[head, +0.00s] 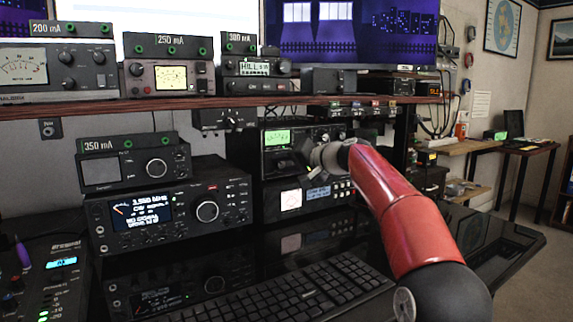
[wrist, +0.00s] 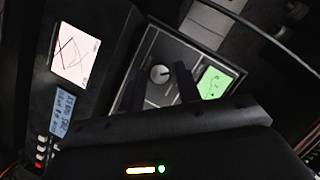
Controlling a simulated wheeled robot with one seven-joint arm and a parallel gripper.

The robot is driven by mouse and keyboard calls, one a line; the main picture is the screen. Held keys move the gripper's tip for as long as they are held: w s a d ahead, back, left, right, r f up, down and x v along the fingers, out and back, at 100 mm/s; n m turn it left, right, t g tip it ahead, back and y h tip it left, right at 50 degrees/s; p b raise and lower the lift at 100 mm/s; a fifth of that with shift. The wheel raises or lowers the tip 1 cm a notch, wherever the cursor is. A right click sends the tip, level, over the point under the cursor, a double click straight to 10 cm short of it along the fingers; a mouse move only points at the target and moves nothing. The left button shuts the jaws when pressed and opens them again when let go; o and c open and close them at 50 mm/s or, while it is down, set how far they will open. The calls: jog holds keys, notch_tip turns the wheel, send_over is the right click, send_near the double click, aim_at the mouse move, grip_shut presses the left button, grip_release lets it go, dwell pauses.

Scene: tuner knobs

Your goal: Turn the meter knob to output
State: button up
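A tuner with a lit green meter screen (head: 277,137) stands on the desk under the shelf; the same screen (wrist: 211,83) shows in the wrist view. Beside it in the wrist view is a round knob (wrist: 160,73) with a pale pointer line on a grey panel; I take it to be the meter knob. Its labels are too small to read. My gripper (wrist: 159,82) is open, with its dark fingers on either side of the knob. I cannot tell whether they touch it. In the head view my gripper (head: 318,165) is small and partly covers the tuner front.
Below the tuner is a unit with a white screen (head: 291,200) and blue display. A large radio (head: 170,212) stands left, and a keyboard (head: 285,297) lies in front. A wooden shelf (head: 130,106) with several meters runs above.

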jog(key=c, duration=0.7)
jog(key=shift+o, duration=0.2)
jog(key=m, duration=0.1)
jog(key=m+y+b, duration=0.1)
jog(key=shift+d+f+m, duration=0.1)
jog(key=shift+f+m, duration=0.15)
jog(key=shift+m, duration=0.05)
jog(key=m+b, duration=0.1)
jog(key=m+y+b, duration=0.1)
jog(key=m, duration=0.1)
jog(key=m+y, duration=0.1)
jog(key=shift+f+m+t+b, duration=0.3)
jog(key=shift+m+t+b, duration=0.1)
jog(key=m+b, duration=0.1)
jog(key=m, duration=0.1)
jog(key=m+t+y+b, duration=0.1)
jog(key=m+b, duration=0.1)
jog(key=shift+f+t, duration=0.15)
jog(key=shift+t, duration=0.15)
jog(key=shift+m+t+b, duration=0.5)
jog(key=shift+m+b, duration=0.7)
jog(key=shift+m, duration=0.6)
